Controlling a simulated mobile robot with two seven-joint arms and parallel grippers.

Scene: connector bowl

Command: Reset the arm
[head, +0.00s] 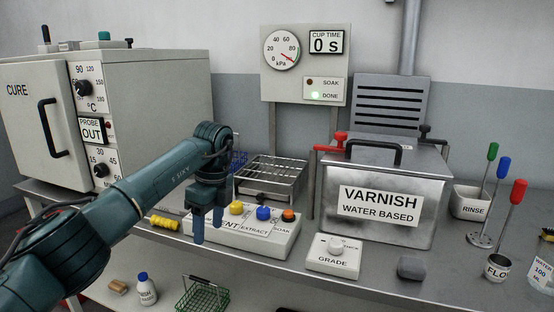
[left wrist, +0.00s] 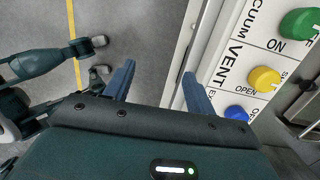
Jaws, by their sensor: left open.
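My left arm (head: 150,190) reaches in from the left in the head view, with its wrist bent down. My left gripper (head: 208,228) points downward over the left part of the button panel (head: 262,246); its fingers are apart and empty. In the left wrist view the two blue fingers of my left gripper (left wrist: 158,74) are spread at the panel's edge, with floor between and beyond them. The panel's green button (left wrist: 299,23), yellow button (left wrist: 264,79) and blue button (left wrist: 236,113) lie to their right. In the head view the arm hides the panel's left end.
A CURE oven (head: 150,110) stands left. A wire rack (head: 270,178) is behind the panel. The VARNISH tank (head: 386,195), GRADE dial box (head: 333,254), grey block (head: 411,267), RINSE container (head: 470,204) and FLO cup (head: 497,267) stand right. A green basket (head: 203,298) is below.

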